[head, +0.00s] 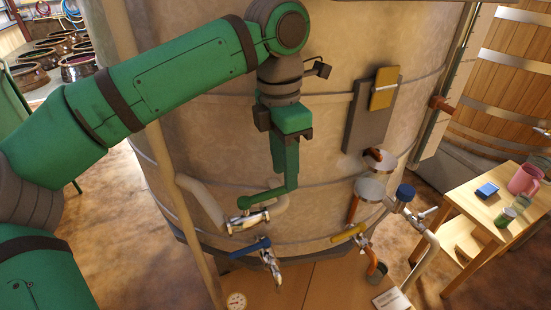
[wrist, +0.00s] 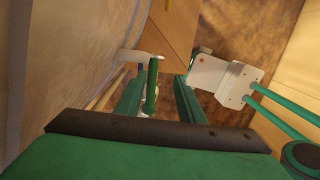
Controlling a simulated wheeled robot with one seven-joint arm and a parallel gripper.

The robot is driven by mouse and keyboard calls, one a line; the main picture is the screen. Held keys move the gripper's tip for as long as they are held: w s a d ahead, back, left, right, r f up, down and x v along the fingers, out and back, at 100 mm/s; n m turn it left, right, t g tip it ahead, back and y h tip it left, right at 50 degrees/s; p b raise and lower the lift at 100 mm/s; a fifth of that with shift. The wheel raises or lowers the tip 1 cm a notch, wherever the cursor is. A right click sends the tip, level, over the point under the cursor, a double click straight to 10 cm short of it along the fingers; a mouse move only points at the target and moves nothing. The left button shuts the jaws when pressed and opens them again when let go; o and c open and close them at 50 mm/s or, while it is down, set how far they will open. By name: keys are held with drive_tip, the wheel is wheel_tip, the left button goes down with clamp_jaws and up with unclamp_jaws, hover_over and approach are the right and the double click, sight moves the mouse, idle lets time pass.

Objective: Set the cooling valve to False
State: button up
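Several lever valves sit low on the big tank (head: 240,120); no label tells me which one is for cooling. A green lever (head: 262,198) sits on a metal valve (head: 247,221) with a pipe. Below it is a blue lever (head: 250,247), and to the right a yellow lever (head: 349,233). My gripper (head: 286,180) points down at the right end of the green lever. In the wrist view my gripper (wrist: 163,92) has its fingers apart, with the green lever (wrist: 152,82) between them, nearer the left finger. A gap shows to the right finger.
A wooden table (head: 487,208) with a pink mug (head: 525,179) and small items stands at the right. A vertical pipe (head: 170,170) runs left of my gripper.

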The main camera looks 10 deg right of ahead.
sight(277, 189)
drive_tip(key=shift+w+a+r+y, duration=0.35)
drive_tip(key=shift+a+y, duration=0.05)
drive_tip(key=shift+a, duration=0.25)
drive_tip(key=shift+a+f, duration=0.1)
drive_tip(key=shift+f, duration=2.45)
drive_tip(key=shift+f, duration=0.1)
drive_tip(key=shift+f, duration=1.25)
clamp_jaws()
